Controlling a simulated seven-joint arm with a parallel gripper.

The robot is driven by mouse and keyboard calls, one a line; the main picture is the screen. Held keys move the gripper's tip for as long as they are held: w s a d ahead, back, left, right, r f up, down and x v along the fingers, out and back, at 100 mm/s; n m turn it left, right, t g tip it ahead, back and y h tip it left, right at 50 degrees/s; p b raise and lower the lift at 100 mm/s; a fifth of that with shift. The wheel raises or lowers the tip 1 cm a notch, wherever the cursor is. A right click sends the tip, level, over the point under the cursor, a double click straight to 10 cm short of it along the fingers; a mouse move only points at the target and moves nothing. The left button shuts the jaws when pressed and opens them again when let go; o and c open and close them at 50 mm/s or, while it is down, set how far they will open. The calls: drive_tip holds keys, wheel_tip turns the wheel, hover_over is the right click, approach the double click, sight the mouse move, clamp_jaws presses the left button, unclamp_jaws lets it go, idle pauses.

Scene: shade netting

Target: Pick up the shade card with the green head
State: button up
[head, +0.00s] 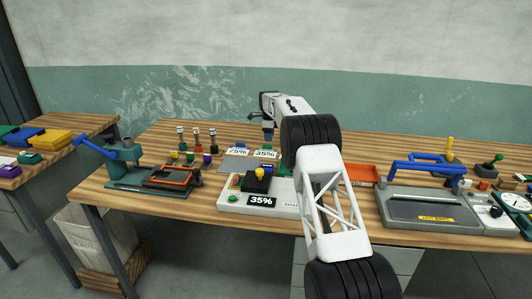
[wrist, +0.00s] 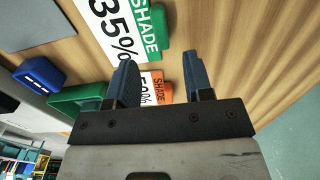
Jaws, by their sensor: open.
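A shade card with a green head (wrist: 146,30) reads "SHADE 35%" and lies flat on the wooden table in the wrist view. A white 35% card (head: 264,154) also shows in the head view. A second card with an orange head (wrist: 151,82) reads "SHADE" and a partly hidden percentage; the left finger covers part of it. My gripper (wrist: 158,58) is open, with nothing held between its fingers. The green-headed card is beyond the fingertips, up and left of them in the wrist view. In the head view my gripper (head: 268,132) is just above the cards.
A 75% card (head: 238,152) lies left of the 35% card. A grey-white device (head: 232,202) with a 35% label stands in front. An orange tray (head: 362,174) is to the right. Green (wrist: 78,97) and blue blocks (wrist: 39,74) are left of my fingers.

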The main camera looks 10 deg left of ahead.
sight(266, 151)
drive_tip(key=shift+f, duration=0.15)
drive_tip(key=shift+w+f, duration=0.1)
drive_tip(key=shift+f, duration=2.35)
drive_tip(key=shift+c, duration=0.3)
clamp_jaws()
